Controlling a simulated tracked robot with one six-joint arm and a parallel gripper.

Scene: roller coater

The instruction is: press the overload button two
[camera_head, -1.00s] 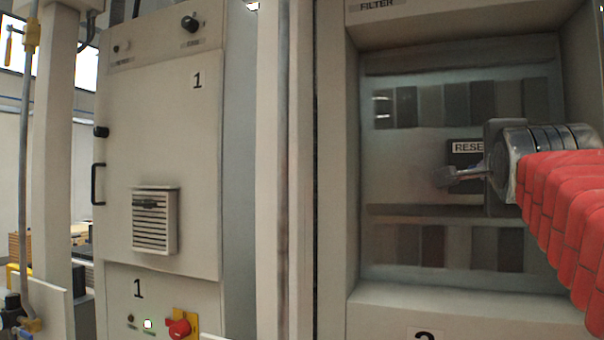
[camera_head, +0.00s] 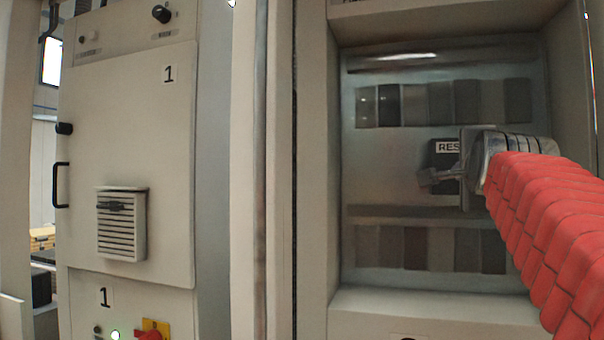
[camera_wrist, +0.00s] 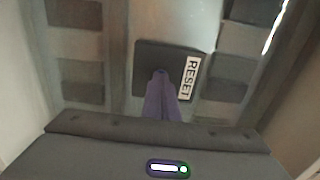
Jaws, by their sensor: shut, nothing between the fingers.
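A dark panel with a white RESET label (camera_head: 447,147) sits in the middle of the open cabinet on the right, partly covered by my gripper. The label also shows in the wrist view (camera_wrist: 188,77), beside a dark square plate (camera_wrist: 165,60). My gripper (camera_head: 428,180) is shut and empty, its fingers pointing left in front of the dark panel. In the wrist view the shut fingertips (camera_wrist: 160,74) overlap the dark plate; I cannot tell whether they touch it. No label reading overload or two is legible; any button there is hidden behind the fingers.
Rows of dark and grey modules (camera_head: 440,102) fill the cabinet above and below the panel. Cabinet walls and a ledge (camera_head: 430,305) surround the recess. A cabinet marked 1 (camera_head: 130,150) stands left, with a red knob (camera_head: 150,335) low down.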

